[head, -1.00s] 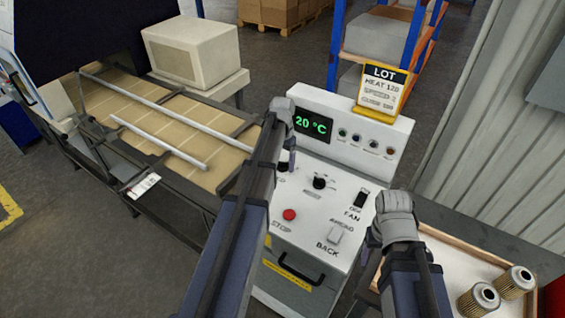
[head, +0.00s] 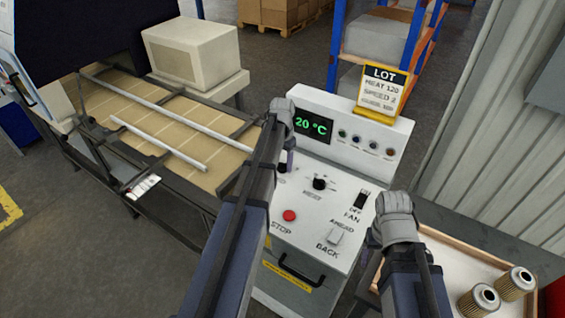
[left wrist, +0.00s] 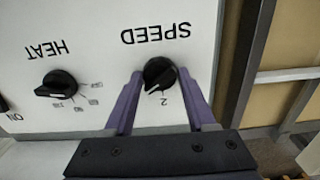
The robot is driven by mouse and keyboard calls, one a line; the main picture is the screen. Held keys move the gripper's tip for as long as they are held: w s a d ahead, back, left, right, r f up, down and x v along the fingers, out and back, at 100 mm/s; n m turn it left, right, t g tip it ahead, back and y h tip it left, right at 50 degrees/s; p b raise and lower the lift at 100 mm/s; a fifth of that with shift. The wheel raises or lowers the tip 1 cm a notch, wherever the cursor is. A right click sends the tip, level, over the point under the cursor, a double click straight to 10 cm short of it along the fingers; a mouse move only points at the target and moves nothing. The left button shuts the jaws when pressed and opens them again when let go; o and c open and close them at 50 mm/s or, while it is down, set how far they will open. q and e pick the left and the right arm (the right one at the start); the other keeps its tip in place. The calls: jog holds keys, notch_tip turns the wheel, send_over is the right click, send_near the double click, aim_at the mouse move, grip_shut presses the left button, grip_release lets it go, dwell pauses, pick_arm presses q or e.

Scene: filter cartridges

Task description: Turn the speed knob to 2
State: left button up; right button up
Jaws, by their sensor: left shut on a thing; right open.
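The black speed knob (left wrist: 159,74) sits on the white panel under the upside-down SPEED label in the left wrist view. My left gripper (left wrist: 160,88) has its two purple fingers on either side of it, shut on it. The knob's white pointer line points down and slightly left, just left of the printed 2 (left wrist: 164,101). Other speed marks are not visible. In the head view my left gripper (head: 287,163) reaches down to the panel and partly hides the knob (head: 281,169). My right gripper (head: 394,218) is over the panel's right side, its fingers mostly hidden.
The heat knob (left wrist: 58,85) is beside the speed knob; it also shows in the head view (head: 320,183). A red stop button (head: 289,215), fan switch (head: 361,199) and ahead/back switch (head: 336,237) share the panel. The LOT card (head: 382,90) reads heat 120, speed 2. The display (head: 311,126) reads 20 °C.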

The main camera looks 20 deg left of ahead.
aim_at(283, 163)
pick_arm(q)
jog(key=n, duration=0.5)
jog(key=shift+n, duration=0.3)
jog(key=n, duration=0.5)
jog(key=shift+n, duration=0.4)
jog(key=o, duration=1.4)
jog(key=shift+c, duration=0.2)
jog(key=shift+r, duration=0.15)
notch_tip(283, 163, up, 8)
jog(key=p, duration=0.8)
jog(key=shift+f, duration=0.2)
